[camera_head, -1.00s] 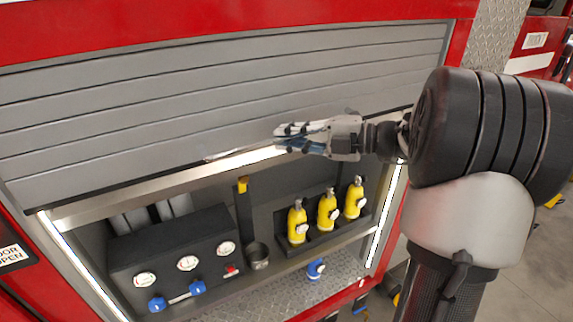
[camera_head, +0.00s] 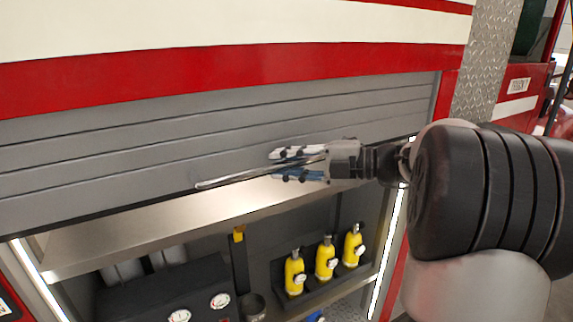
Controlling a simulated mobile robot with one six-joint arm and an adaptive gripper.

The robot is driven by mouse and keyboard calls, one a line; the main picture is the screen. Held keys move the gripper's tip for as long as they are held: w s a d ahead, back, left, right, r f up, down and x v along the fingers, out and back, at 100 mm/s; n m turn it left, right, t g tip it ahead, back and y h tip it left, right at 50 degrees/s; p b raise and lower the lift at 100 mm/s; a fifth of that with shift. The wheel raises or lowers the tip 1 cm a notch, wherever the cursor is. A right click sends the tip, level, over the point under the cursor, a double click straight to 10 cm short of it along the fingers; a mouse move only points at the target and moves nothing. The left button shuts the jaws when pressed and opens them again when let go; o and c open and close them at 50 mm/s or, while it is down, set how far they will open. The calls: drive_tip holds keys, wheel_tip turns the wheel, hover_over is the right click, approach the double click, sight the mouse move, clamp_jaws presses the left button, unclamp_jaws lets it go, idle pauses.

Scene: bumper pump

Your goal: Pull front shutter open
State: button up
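The front shutter (camera_head: 110,150) is a grey slatted roller shutter under a red frame. It is partly raised, with the lit compartment open below it. A thin metal handle bar (camera_head: 225,180) runs along its lower part. My gripper (camera_head: 276,165) reaches in from the right, with one finger above the bar and one below, and appears shut on it. The fingers hide the bar's right part.
Inside the compartment are yellow bottles (camera_head: 325,258) in a black rack and a dark gauge panel (camera_head: 140,300). A pale metal strip (camera_head: 150,232) crosses below the shutter. Red frame surrounds the opening.

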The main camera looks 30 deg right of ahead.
drive_tip(key=shift+o, duration=1)
drive_tip(key=v, duration=1.2)
drive_tip(key=shift+f, duration=0.1)
